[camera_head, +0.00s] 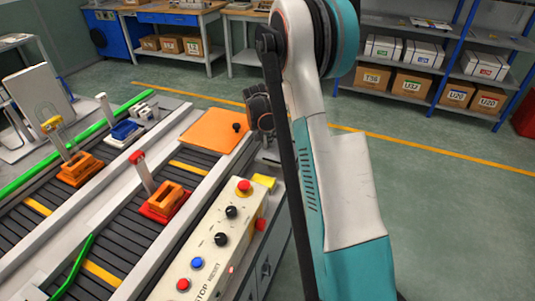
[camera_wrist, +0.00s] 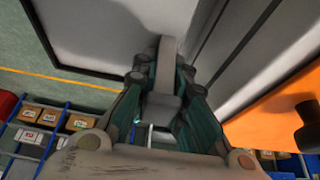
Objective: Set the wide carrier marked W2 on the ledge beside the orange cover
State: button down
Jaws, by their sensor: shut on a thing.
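The orange cover (camera_head: 214,130) lies flat over the conveyor, with a dark knob near its right edge; it also shows at the right in the wrist view (camera_wrist: 268,110). My gripper (camera_wrist: 163,100) is shut on a light grey bar-like thing (camera_wrist: 168,62), just beside the cover. I see no W2 mark on it and cannot tell whether it is the carrier. In the head view my arm hides most of the gripper and what it holds. An orange carrier with a yellow grip (camera_head: 80,170) and a red-orange carrier with a red grip (camera_head: 165,202) sit on the conveyors.
A blue carrier-like piece (camera_head: 124,130) stands farther back between the rails. A control panel (camera_head: 212,243) with knobs and buttons lies in front of the cover. Shelves with boxes (camera_head: 411,83) stand at the back right. The green floor (camera_head: 450,200) at right is clear.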

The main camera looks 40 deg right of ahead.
aim_at(268, 149)
jog(key=shift+f+b, duration=1)
jog(key=shift+f, duration=2.2)
jog(key=c, duration=1.5)
grip_release()
jog(key=shift+r, duration=0.15)
jog(key=p+v, duration=0.4)
jog(key=v, duration=0.8)
